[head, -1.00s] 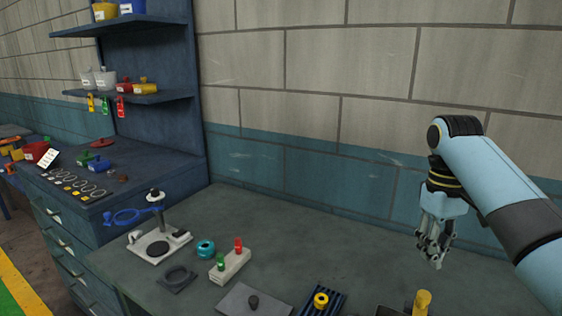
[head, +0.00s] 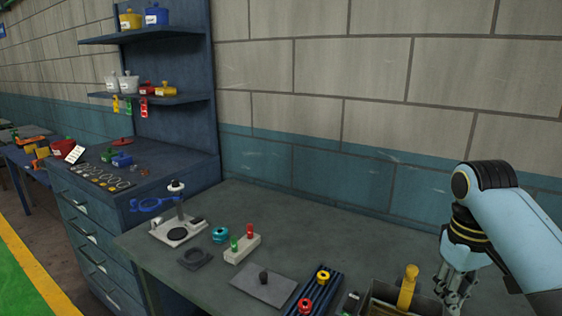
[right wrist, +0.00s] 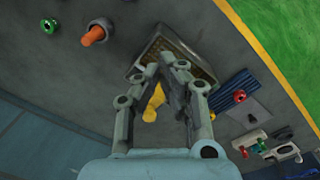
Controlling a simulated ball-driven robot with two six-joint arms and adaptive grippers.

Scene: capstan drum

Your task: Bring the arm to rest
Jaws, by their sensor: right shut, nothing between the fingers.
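My right arm, light blue with a dark joint, comes in at the right of the head view. Its right gripper (head: 455,300) points down over the right part of the workbench (head: 330,240), close beside a yellow handle (head: 407,287) standing in a dark tray (head: 380,301). In the right wrist view the gripper (right wrist: 165,60) is shut and empty, its fingertips over the tray (right wrist: 190,62). The yellow handle (right wrist: 153,102) shows behind the fingers, partly hidden by them. My left gripper is not in view.
A blue ribbed rack (head: 321,287) with red and yellow rings, a grey plate (head: 263,287), a switch block (head: 242,249) and a stand (head: 178,233) are on the bench. An orange knob (right wrist: 95,36) shows in the wrist view. The bench is clear towards the wall.

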